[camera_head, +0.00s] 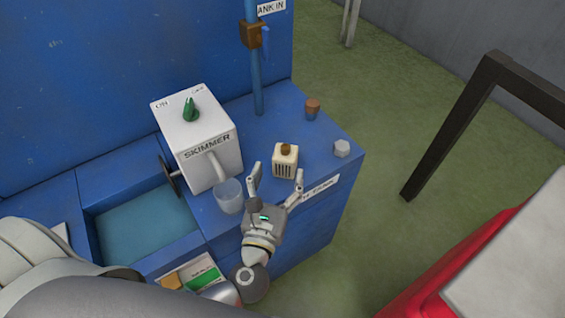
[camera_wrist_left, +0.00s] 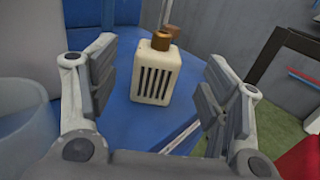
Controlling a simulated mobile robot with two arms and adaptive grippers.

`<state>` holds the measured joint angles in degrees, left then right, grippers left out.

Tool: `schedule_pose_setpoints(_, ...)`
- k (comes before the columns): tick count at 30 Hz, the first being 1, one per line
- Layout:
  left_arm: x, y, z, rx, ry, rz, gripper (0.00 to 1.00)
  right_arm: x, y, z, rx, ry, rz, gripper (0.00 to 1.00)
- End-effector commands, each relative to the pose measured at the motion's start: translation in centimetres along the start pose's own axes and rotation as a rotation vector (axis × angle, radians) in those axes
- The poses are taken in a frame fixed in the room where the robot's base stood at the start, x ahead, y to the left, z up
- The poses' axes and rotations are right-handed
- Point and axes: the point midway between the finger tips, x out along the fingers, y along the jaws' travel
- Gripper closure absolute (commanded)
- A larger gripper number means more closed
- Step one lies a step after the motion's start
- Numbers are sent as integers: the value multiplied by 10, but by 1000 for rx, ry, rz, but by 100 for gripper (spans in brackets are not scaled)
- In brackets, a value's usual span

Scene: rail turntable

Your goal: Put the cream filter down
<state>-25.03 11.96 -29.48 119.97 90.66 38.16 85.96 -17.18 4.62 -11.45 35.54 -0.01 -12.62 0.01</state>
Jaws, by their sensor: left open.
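The cream filter (camera_head: 285,161) is a small cream block with dark vertical slots and a brown cap. It stands upright on the blue bench top (camera_head: 262,127). In the left wrist view the filter (camera_wrist_left: 156,76) is ahead of my fingers, centred between them with gaps on both sides. My left gripper (camera_head: 274,183) is open and empty, its fingers pointing at the filter. My right gripper cannot be made out in these views.
A white skimmer box (camera_head: 203,155) with a green knob and a clear cup (camera_head: 229,196) stand left of the filter. A brown-topped piece (camera_head: 312,108) and a white hex piece (camera_head: 341,148) sit to the right. A blue pipe (camera_head: 257,70) rises behind. A water tank (camera_head: 147,232) opens at left.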

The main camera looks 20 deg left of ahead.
Motion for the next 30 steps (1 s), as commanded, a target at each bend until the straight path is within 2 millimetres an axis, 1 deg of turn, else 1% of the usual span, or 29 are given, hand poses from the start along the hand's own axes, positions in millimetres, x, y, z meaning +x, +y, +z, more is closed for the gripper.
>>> schedule_pose_setpoints(1, -10, 0, -4, 0, 3, 0, 29, 5, 0, 0, 0, 0, 0, 24)
schedule_pose_setpoints(3, -21, 0, -3, -1, 2, 0, 29, 8, 0, 1, 0, 0, 0, 24)
schedule_pose_setpoints(6, -33, 0, -2, 0, 1, -1, 29, 11, -1, 1, 0, 0, -1, 24)
schedule_pose_setpoints(9, -41, 0, -1, 0, 1, 0, 29, 13, -1, 1, 0, 0, -1, 24)
schedule_pose_setpoints(15, -45, 0, 1, 0, -1, 1, 29, 13, -2, 1, 0, 0, -2, 24)
schedule_pose_setpoints(30, -45, 0, 0, 0, -1, 0, 29, 13, -2, 1, 0, 0, -2, 24)
